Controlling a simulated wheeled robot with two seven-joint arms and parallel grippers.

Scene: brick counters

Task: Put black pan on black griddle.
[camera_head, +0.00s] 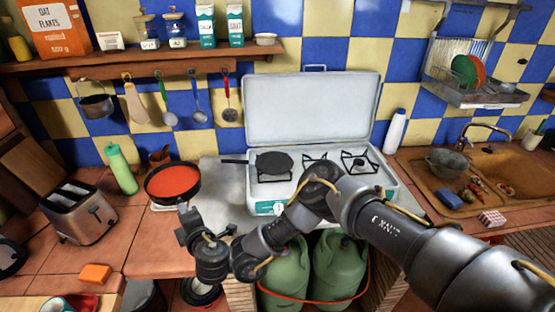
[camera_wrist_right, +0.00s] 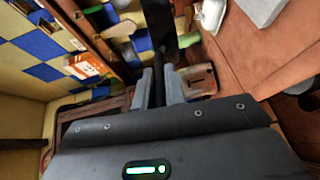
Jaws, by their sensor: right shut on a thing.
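A black pan (camera_head: 151,193) with a red inside is at the left, above the tiled counter. My right gripper (camera_head: 186,212) is at its near side. In the right wrist view its fingers (camera_wrist_right: 160,88) are closed on a thin dark bar (camera_wrist_right: 158,62), which looks like the pan's handle. The pan's red inside does not show there. The round black griddle (camera_head: 273,163), with a handle pointing left, lies flat on the left burner of the open stove (camera_head: 262,195). Nothing rests on the griddle. My left gripper is not in view.
A toaster (camera_head: 76,213) and a green bottle (camera_head: 121,168) stand left of the pan. The stove's raised lid (camera_head: 311,108) is behind the griddle. A white bottle (camera_head: 395,130) and the sink (camera_head: 505,160) are to the right. Utensils hang from the shelf (camera_head: 160,60).

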